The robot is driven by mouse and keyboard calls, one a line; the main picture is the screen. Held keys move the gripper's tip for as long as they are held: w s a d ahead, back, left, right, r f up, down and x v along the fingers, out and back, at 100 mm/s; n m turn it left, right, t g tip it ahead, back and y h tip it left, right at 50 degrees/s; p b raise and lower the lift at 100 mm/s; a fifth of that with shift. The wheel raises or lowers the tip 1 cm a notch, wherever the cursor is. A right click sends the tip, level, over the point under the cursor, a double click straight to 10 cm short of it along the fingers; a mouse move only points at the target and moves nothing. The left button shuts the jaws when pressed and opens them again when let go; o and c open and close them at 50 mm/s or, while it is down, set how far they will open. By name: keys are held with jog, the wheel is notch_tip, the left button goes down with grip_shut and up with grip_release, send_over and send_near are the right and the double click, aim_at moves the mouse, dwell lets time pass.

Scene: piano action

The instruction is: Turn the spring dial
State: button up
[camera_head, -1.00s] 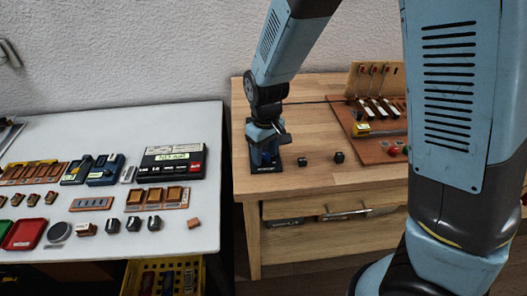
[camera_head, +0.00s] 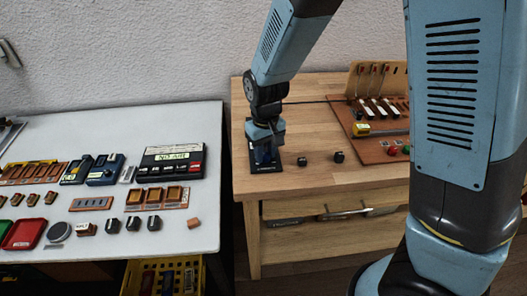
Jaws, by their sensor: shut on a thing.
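My gripper (camera_head: 266,138) points down at the left end of the wooden bench. It is shut on the top of a small blue device on a black base plate (camera_head: 266,168). I take this to be the spring dial (camera_head: 264,156). Its top is hidden by my gripper, so I cannot see the dial's face or its angle.
Two small black blocks (camera_head: 302,161) (camera_head: 339,157) stand just right of the device. A red-brown board with piano action parts (camera_head: 383,150) lies further right. The white table (camera_head: 208,230) at left carries several parts and devices. My arm covers the right side.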

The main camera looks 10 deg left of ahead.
aim_at(265, 155)
dwell(0.3)
jog(key=o, duration=1.1)
jog(key=shift+c, duration=0.2)
jog(key=shift+r, duration=0.1)
notch_tip(265, 155, up, 14)
jog(key=shift+f, duration=0.2)
